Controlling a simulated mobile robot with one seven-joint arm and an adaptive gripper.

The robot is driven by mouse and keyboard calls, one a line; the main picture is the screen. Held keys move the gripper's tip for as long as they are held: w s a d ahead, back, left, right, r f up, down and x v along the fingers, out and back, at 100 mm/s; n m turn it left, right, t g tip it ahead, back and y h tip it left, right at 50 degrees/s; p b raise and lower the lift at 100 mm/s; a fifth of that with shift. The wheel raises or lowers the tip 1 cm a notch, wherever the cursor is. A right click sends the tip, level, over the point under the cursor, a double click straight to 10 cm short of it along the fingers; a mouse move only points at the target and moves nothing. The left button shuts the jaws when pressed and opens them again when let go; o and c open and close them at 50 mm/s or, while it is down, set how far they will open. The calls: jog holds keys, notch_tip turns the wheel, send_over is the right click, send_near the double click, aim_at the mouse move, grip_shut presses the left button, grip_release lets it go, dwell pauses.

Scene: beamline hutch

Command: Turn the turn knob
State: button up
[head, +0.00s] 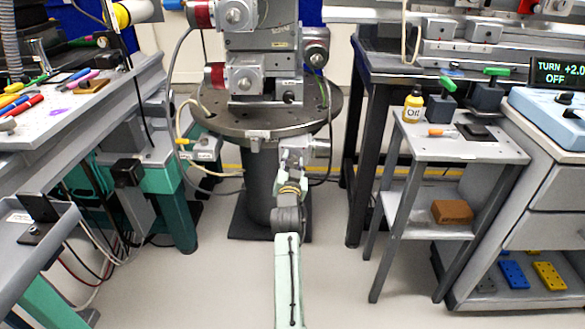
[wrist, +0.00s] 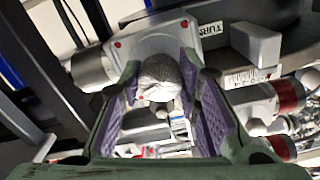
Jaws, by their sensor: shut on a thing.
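The turn knob (wrist: 160,70) is a grey, knurled round knob on a pale metal housing, with a label reading "TURN" beside it in the wrist view. My gripper (wrist: 160,84) has its two purple-padded fingers on either side of the knob and is shut on it. In the head view my gripper (head: 292,158) is at the front edge of the round table, beside a silver stage unit (head: 319,147). The knob itself is hidden there by my gripper. A display (head: 563,75) at the right reads "TURN +2.0 OFF".
The round table (head: 220,118) carries a stack of motor stages (head: 262,45) above my gripper. Cables hang on both sides. A grey cart (head: 425,150) with a yellow bottle (head: 413,105) stands at right, a bench (head: 110,95) at left.

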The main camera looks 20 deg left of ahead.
aim_at(292, 158)
jog(key=shift+m, duration=0.5)
jog(key=o, duration=1.1)
jog(key=shift+o, duration=0.2)
notch_tip(292, 158, up, 10)
dwell(0.3)
